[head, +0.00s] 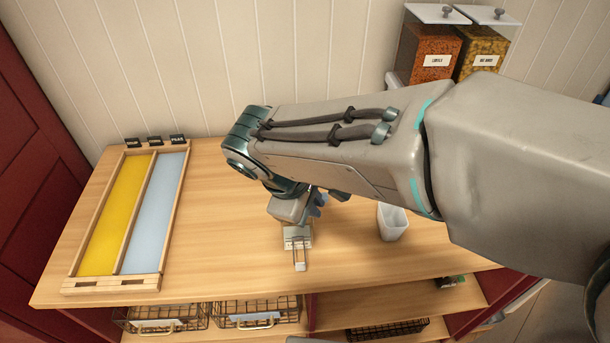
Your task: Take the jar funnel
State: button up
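My arm reaches in from the right over the wooden counter (228,215) and hides part of it. My gripper (300,264) points down near the middle of the counter, toward the front edge. Its finger gap is too small to read, and nothing shows clearly between the fingers. A small blue piece (318,203) shows just behind and right of the gripper, partly hidden by my arm; I cannot tell whether it is the jar funnel. No other thing in view is clearly a funnel.
A white open cup (392,224) stands right of the gripper. A wooden frame with yellow and pale blue panels (121,215) lies at left. Wire baskets (255,313) sit below the counter. Two filled jars (428,55) stand at back right. The counter's left middle is clear.

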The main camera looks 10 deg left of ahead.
jog(key=s+a+r+n+t+p, duration=0.2)
jog(key=a+n, duration=0.3)
jog(key=a, duration=0.3)
jog(key=shift+a+p+x, duration=0.15)
jog(key=shift+p+x, duration=0.3)
jog(key=shift+x, duration=2.85)
jog(key=shift+a+p+x, duration=0.2)
jog(key=shift+p+x, duration=0.25)
jog(key=shift+x, duration=2.85)
jog(key=shift+f, duration=0.15)
grip_shut()
